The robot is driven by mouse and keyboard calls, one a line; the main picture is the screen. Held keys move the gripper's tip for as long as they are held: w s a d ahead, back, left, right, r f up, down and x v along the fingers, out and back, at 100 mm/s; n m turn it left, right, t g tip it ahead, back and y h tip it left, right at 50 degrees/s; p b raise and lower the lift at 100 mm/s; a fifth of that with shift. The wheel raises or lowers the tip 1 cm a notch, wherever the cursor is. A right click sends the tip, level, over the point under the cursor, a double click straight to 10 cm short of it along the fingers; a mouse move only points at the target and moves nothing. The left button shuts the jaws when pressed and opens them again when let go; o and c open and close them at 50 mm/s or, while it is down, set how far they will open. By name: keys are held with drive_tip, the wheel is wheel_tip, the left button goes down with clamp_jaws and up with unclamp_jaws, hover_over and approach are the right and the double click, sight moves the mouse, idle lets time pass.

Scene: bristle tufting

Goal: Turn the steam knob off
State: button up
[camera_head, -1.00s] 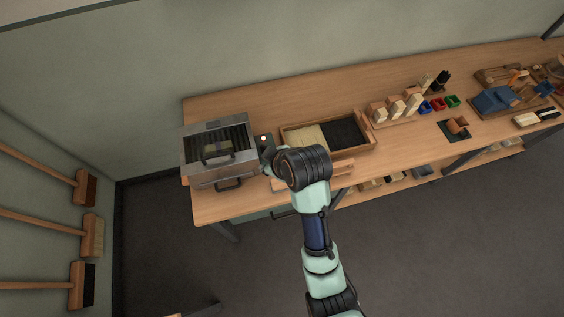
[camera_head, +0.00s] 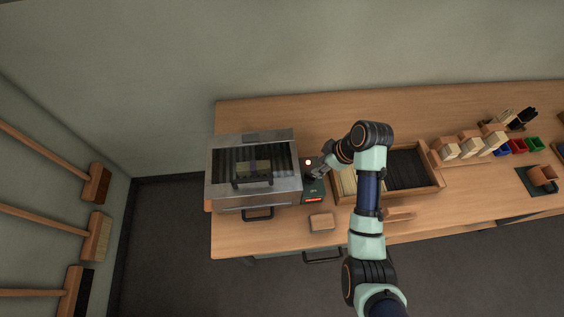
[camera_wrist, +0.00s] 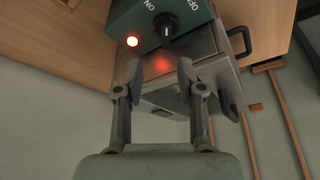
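The black steam knob (camera_wrist: 167,27) sits on a dark green control box (camera_wrist: 205,14) in the wrist view, with a pale pointer line. "ON" and "OFF" labels flank it, partly cut off; I cannot tell which label the pointer marks. A red lamp (camera_wrist: 132,41) beside the knob is lit. My gripper (camera_wrist: 158,76) is open, its two fingers apart and empty, with the knob beyond the gap between the tips. In the head view, my gripper (camera_head: 318,172) is at the control box (camera_head: 316,188) and covers the knob area; the lamp (camera_head: 308,162) glows there.
A metal steamer box (camera_head: 225,195) with a front handle stands left of the control box. A wooden tray (camera_head: 425,188) of light and dark bristles is close on the right. A small wooden block (camera_head: 321,222) lies in front. The workbench (camera_head: 280,236) has free room at its front left.

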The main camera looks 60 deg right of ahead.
sight(311, 175)
drive_tip(key=x, duration=0.2)
drive_tip(key=b+x, duration=0.1)
drive_tip(key=x, duration=0.1)
drive_tip(key=s+a+x, duration=0.1)
drive_tip(key=x, duration=0.1)
drive_tip(key=shift+w+f, duration=0.1)
drive_tip(key=shift+f, duration=0.35)
drive_tip(key=shift+w+f+b, duration=0.25)
drive_tip(key=shift+f+b, duration=0.05)
drive_tip(key=shift+f, duration=0.05)
clamp_jaws()
